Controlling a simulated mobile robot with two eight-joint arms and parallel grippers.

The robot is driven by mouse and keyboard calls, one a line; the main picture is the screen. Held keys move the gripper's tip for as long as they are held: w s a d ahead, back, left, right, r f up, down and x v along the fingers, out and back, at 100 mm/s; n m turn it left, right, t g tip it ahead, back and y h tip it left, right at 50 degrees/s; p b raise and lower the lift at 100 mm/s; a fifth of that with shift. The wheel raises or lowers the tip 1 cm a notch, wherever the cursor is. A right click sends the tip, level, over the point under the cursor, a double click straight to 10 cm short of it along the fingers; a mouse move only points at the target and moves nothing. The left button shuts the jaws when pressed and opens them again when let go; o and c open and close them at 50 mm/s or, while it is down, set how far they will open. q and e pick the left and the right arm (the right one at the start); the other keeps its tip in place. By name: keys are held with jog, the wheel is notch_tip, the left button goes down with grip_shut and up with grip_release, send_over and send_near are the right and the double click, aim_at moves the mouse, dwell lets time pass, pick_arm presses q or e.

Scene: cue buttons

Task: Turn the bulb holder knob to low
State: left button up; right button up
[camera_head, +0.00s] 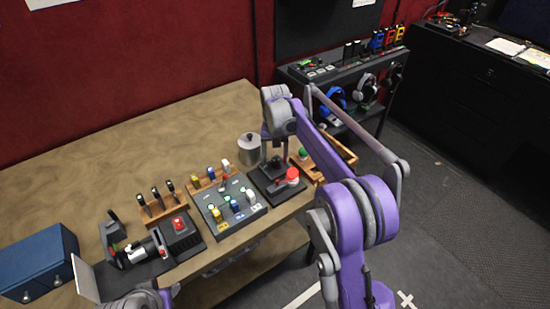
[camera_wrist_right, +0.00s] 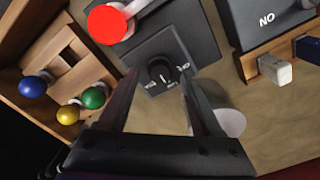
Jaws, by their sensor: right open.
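The bulb holder is a black block (camera_head: 268,185) with a red bulb (camera_head: 292,174) at the right end of the table row. In the right wrist view, its round black knob (camera_wrist_right: 161,71) has a white pointer line and small labels around it, too blurred to read surely. The red bulb (camera_wrist_right: 108,24) sits up and left of the knob there. My right gripper (camera_wrist_right: 161,80) is open, with its fingers on either side of the knob in the picture; I cannot tell whether they touch it. In the head view the right gripper (camera_head: 274,163) hides the knob.
A grey metal pot (camera_head: 249,149) stands close behind the holder. A wooden tray (camera_wrist_right: 62,65) holds blue, yellow and green bulbs. A grey button panel (camera_head: 229,205) is left of the holder, with a red button box (camera_head: 180,232) further left. The table's back is clear.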

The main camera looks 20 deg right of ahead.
aim_at(275, 162)
notch_tip(275, 162, up, 10)
jog(key=shift+p, duration=0.35)
jog(key=s+r+n+t, duration=0.1)
jog(key=s+n+t, duration=0.15)
jog(key=s, duration=1.55)
jog(key=s+f+t, duration=0.1)
jog(key=s+f, duration=0.4)
jog(key=s, duration=0.2)
jog(key=s+f+n+t, duration=0.1)
jog(key=s+f, duration=0.3)
jog(key=s, duration=0.4)
jog(key=shift+s+d+f+t, duration=0.3)
jog(key=shift+f+t, duration=0.05)
jog(key=shift+t, duration=0.3)
